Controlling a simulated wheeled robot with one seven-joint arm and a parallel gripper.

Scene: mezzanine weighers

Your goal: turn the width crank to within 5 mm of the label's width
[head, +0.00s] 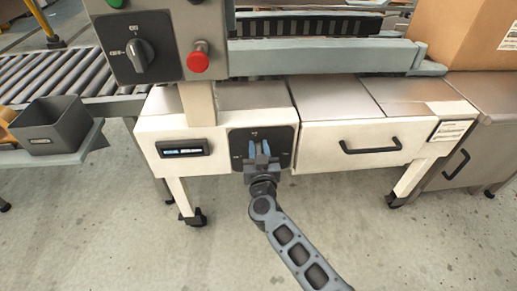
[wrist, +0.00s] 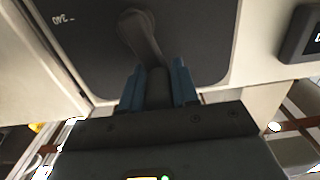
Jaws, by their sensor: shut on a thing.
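The width crank is a dark arm (wrist: 143,35) with a knob on a black plate (head: 284,134) in the machine's cream front. In the wrist view the crank's grip (wrist: 157,90) stands between the blue fingers of my gripper (wrist: 158,80). My gripper is shut on it. In the head view my gripper (head: 259,155) reaches the plate from below and hides most of the crank. A small digital readout (head: 183,148) sits left of the plate; its figures are too small to read. Its edge also shows in the wrist view (wrist: 299,38).
A cardboard box (head: 460,30) with a white label (head: 510,36) stands on the machine at the upper right. A rotary switch (head: 140,55) and a red button (head: 198,60) are above left. A drawer handle (head: 370,147) is right of the plate. A grey bin (head: 52,127) stands left.

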